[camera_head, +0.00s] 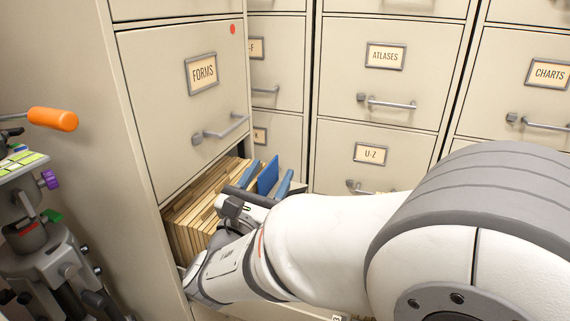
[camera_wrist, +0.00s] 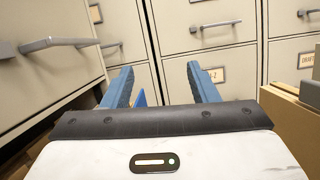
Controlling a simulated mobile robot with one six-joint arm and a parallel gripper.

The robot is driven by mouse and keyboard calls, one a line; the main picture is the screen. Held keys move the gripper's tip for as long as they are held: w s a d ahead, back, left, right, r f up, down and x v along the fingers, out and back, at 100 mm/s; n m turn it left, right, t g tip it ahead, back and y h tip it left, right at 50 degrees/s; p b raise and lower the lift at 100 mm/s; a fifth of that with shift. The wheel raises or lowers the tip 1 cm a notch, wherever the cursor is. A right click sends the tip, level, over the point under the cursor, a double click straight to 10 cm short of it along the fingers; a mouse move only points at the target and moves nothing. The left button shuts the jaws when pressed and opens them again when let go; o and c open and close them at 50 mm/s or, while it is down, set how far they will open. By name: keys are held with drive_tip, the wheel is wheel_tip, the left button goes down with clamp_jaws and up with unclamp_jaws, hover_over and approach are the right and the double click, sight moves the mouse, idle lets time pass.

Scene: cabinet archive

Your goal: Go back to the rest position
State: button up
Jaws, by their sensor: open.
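My gripper (camera_head: 268,179) has two blue fingers, spread apart, over the open drawer below the FORMS drawer in the head view. In the wrist view my gripper (camera_wrist: 160,84) points toward the cabinet fronts, with nothing clamped in it. A blue folder or divider (camera_head: 268,173) stands up near the fingers. A blue sliver (camera_wrist: 141,98) shows between them in the wrist view. My arm hides part of the open drawer and its right side.
The open drawer holds tan folders (camera_head: 190,222). The FORMS drawer (camera_head: 180,100) above is shut, its handle (camera_wrist: 62,43) close at the left in the wrist view. Shut ATLASES (camera_head: 385,75) and CHARTS drawers (camera_head: 520,85) stand behind. A stand with an orange handle (camera_head: 53,119) is at left.

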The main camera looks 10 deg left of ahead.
drive_tip(key=s+d+r+m+g+h+p, duration=0.1)
drive_tip(key=d+r+m+g+h+p, duration=0.2)
drive_tip(key=d+m+g+p, duration=0.8)
drive_tip(key=s+d+r+m+g+h+p, duration=0.1)
drive_tip(key=d+r+m+g+h+p, duration=0.2)
drive_tip(key=d, duration=1.4)
drive_tip(key=s+d+r+m+g+y+p, duration=0.1)
drive_tip(key=s+r+m+g+y+p, duration=0.1)
drive_tip(key=s+r+m+y+p, duration=0.2)
drive_tip(key=s+d+r+m+g+y+p, duration=0.1)
drive_tip(key=s+m+y+p, duration=0.4)
drive_tip(key=m+p, duration=0.6)
wheel_tip(320, 180, up, 3)
drive_tip(key=s+m+g, duration=0.1)
drive_tip(key=s+m, duration=0.1)
drive_tip(key=m, duration=0.1)
drive_tip(key=shift+s+d+m+g+y, duration=0.25)
drive_tip(key=shift+d+m+g+y, duration=0.05)
drive_tip(key=shift+m+y, duration=0.1)
drive_tip(key=shift+f, duration=0.1)
